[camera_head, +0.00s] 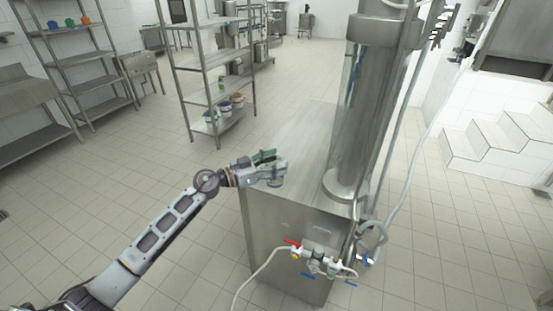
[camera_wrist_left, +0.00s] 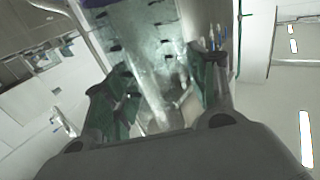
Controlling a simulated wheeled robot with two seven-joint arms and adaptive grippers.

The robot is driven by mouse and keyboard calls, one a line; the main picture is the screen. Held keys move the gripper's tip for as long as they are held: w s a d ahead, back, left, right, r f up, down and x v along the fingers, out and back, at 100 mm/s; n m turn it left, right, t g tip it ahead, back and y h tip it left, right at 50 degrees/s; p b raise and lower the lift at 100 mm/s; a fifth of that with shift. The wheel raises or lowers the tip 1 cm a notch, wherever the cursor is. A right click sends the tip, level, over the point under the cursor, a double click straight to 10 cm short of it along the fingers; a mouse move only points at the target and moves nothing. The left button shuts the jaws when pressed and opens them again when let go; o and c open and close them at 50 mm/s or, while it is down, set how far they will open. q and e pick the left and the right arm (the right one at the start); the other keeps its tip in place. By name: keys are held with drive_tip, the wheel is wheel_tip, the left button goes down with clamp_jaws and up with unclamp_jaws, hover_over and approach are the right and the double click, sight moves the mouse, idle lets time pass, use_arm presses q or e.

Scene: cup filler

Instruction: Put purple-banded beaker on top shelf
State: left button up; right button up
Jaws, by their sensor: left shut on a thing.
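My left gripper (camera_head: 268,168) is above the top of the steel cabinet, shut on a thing. In the left wrist view, a clear, glassy shape with dark tick marks (camera_wrist_left: 150,45) shows between the green-padded fingers; it looks like a clear beaker, but its outline blends with the background. A metal rack (camera_head: 210,66) stands at the back centre and another rack (camera_head: 75,60) at the back left, both apart from the gripper. My right gripper is not in view.
The steel cabinet (camera_head: 300,135) carries a tall cylinder (camera_head: 362,110), with hoses and valves (camera_head: 318,262) at its front. Small coloured vessels (camera_head: 69,22) stand on the left rack's top shelf. Pots (camera_head: 225,107) stand low on the centre rack. White steps (camera_head: 500,140) are at right. Tiled floor is open at left.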

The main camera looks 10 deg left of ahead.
sight(270, 181)
use_arm(q)
drive_tip(key=s+a+f+n+t+y, duration=0.1)
drive_tip(key=s+f+n+t+y, duration=0.1)
drive_tip(key=s+f+t+y, duration=0.1)
drive_tip(key=shift+s+a+f+n, duration=0.2)
drive_tip(key=shift+s+f+n, duration=0.1)
drive_tip(key=shift+s+f, duration=0.3)
drive_tip(key=shift+f, duration=0.15)
drive_tip(key=shift+s+a+f+n+y, duration=0.25)
drive_tip(key=shift+f, duration=0.15)
drive_tip(key=shift+s+a+f+n+y, duration=0.25)
drive_tip(key=shift+f, duration=0.15)
drive_tip(key=s+a+f+n+t+y, duration=0.3)
drive_tip(key=s+f+n+y, duration=0.3)
drive_tip(key=s+f+y, duration=0.3)
drive_tip(key=shift+a+f+y, duration=0.3)
drive_tip(key=shift+a+f, duration=0.5)
drive_tip(key=shift+a, duration=0.05)
drive_tip(key=shift+a+f, duration=0.15)
drive_tip(key=shift+a, duration=0.05)
idle(0.9)
